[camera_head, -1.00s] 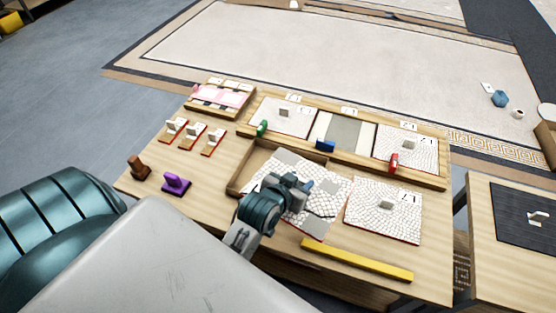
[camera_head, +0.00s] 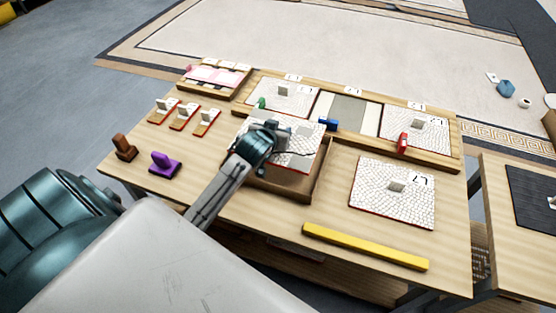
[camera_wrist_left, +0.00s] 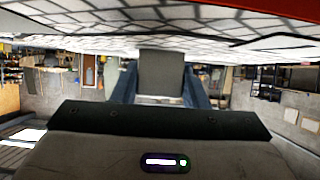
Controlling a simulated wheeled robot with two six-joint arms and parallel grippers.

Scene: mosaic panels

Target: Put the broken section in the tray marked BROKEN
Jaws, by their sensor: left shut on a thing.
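The broken section (camera_head: 309,155) is a white cracked-mosaic panel with grey patches and red edges. A dark crack runs across it; in the left wrist view its mosaic face (camera_wrist_left: 70,25) fills the top with a dark crack line. My left gripper (camera_head: 277,142) is shut on its grey handle (camera_wrist_left: 160,72). The section is over the open wooden tray (camera_head: 292,190) at the table's middle, covering most of it. I cannot tell whether it touches the tray. No BROKEN marking is readable. My right gripper is not in view.
A whole panel (camera_head: 393,194) lies to the right of the tray. A yellow bar (camera_head: 365,246) lies along the front edge. Behind stands a wooden rack (camera_head: 440,150) with panels. Purple (camera_head: 165,164) and brown (camera_head: 124,147) stamp-like pieces stand at left.

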